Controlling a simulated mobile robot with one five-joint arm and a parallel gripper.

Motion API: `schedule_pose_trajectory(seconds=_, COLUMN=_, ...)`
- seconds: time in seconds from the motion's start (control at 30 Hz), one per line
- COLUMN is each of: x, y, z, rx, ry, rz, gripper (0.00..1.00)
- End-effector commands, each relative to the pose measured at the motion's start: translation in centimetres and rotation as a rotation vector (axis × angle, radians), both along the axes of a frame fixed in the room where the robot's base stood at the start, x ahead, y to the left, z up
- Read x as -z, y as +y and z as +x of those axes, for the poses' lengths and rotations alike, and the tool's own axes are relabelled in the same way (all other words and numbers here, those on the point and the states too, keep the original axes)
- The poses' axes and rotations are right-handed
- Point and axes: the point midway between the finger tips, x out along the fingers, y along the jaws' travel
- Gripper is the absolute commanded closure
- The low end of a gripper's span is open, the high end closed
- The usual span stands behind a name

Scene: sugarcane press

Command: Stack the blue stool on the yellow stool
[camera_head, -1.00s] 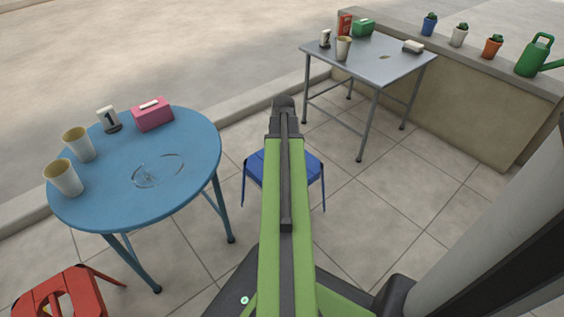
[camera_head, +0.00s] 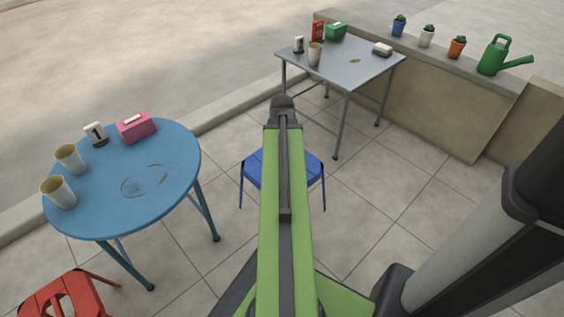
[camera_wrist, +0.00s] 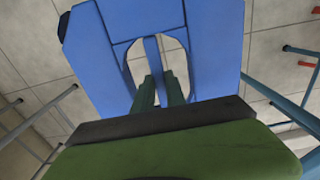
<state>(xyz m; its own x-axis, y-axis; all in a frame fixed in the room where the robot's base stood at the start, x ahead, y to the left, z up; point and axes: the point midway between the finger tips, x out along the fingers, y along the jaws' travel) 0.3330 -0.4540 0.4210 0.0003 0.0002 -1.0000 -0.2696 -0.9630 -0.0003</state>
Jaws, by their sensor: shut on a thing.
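The blue stool (camera_head: 252,170) shows in the head view below my arm, which hides its middle. In the wrist view its seat (camera_wrist: 210,45) fills the upper middle, with an oval opening crossed by a central strip. My gripper (camera_wrist: 160,82) has its two dark green fingers in that opening, shut on the strip. In the head view my arm covers the fingers. The stool looks upright; how high its feet are above the floor is unclear. No yellow stool shows in either view.
A round blue table (camera_head: 165,190) with cups stands left, and a red stool (camera_head: 62,296) at lower left. A grey table (camera_head: 350,72) stands behind, beside a low wall (camera_head: 440,105) with pots. Tiled floor (camera_head: 375,200) is clear to the right.

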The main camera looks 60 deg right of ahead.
Motion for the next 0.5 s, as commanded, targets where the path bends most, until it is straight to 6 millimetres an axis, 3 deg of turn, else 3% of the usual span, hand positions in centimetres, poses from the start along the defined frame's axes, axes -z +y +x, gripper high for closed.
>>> schedule_pose_trajectory(seconds=0.03, x=-1.4, y=0.1, z=0.1, rx=-0.001, ry=0.000, rz=0.000, gripper=1.00)
schedule_pose_trajectory(seconds=0.5, x=-7.4, y=0.2, z=0.2, rx=-0.005, ry=0.000, rz=0.000, gripper=1.00)
